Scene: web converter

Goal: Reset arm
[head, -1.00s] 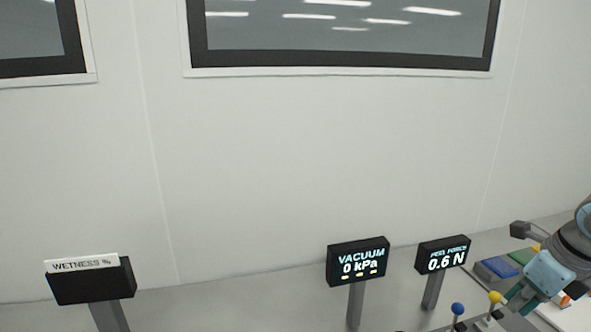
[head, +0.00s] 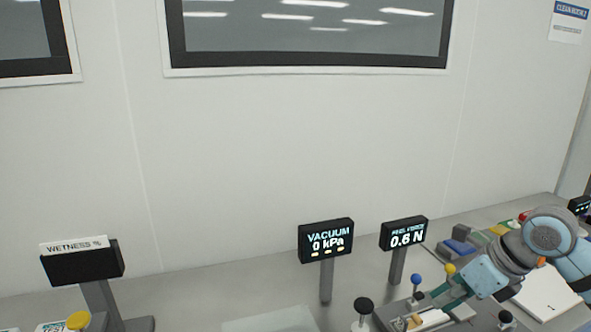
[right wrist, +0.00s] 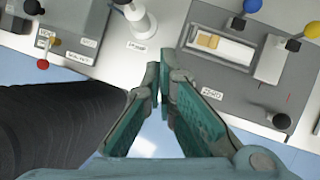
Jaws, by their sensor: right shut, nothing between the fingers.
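My right gripper (head: 437,300) comes in from the right in the head view, over the grey fixture with the knobs. In the right wrist view its teal fingers (right wrist: 160,88) are closed together with nothing between them. They are near the front edge of the grey fixture plate (right wrist: 222,88), which holds a white slot with a tan piece (right wrist: 208,41). My left gripper is not in the head view.
A vacuum display (head: 326,241) reads 0 kPa and a peel force display (head: 404,234) reads 0.6 N, both on posts. A wetness display (head: 82,263) stands at left. Blue (head: 416,280) and yellow (head: 450,269) ball knobs stand close to my right gripper.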

